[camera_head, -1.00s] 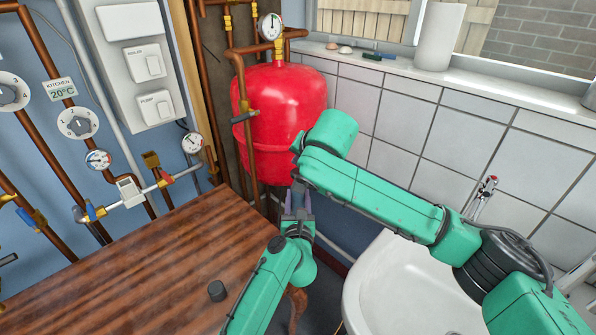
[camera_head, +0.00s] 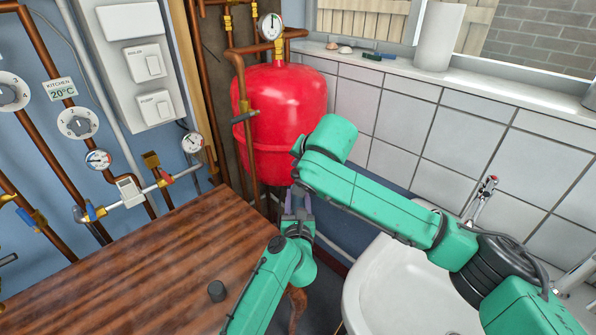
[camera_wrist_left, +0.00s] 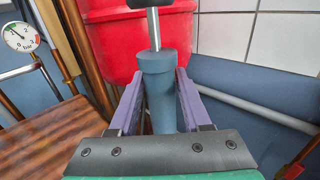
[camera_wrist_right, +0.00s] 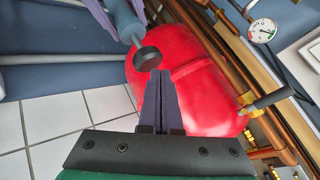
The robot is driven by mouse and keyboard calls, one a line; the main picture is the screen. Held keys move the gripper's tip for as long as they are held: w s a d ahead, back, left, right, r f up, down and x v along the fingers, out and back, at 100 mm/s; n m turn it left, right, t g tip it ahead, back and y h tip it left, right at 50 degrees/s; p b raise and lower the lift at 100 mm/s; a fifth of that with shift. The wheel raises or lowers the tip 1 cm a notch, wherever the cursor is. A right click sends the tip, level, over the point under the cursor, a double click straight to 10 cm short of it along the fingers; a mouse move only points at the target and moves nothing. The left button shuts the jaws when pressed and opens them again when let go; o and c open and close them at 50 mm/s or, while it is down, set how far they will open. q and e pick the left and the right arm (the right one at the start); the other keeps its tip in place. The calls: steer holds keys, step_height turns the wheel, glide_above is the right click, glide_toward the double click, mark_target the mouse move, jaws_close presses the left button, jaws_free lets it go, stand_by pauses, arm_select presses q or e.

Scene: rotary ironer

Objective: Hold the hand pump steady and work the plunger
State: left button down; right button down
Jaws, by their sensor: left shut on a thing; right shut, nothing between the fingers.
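The hand pump has a blue-grey barrel (camera_wrist_left: 158,100), upright in the left wrist view, with a bare silver rod (camera_wrist_left: 153,32) rising from its collar to a black handle (camera_wrist_left: 150,3). My left gripper (camera_wrist_left: 158,88) is shut on the barrel, a purple finger on each side; it also shows in the head view (camera_head: 298,203). My right gripper (camera_wrist_right: 160,74) is shut and empty. Its tips are close to the round black handle (camera_wrist_right: 147,58) in the right wrist view; I cannot tell whether they touch. In the head view my right arm hides the handle and most of the pump.
A red tank (camera_head: 285,100) stands just behind the pump. Pipes and gauges line the left wall, white tiles the right.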

steer(key=shift+f, duration=1.7)
stand_by(1.0)
steer(key=shift+r, duration=2.1)
steer(key=shift+r, duration=2.5)
arm_select(q)
steer(key=shift+c, duration=1.4)
jaws_free()
steer(key=shift+s, duration=0.1)
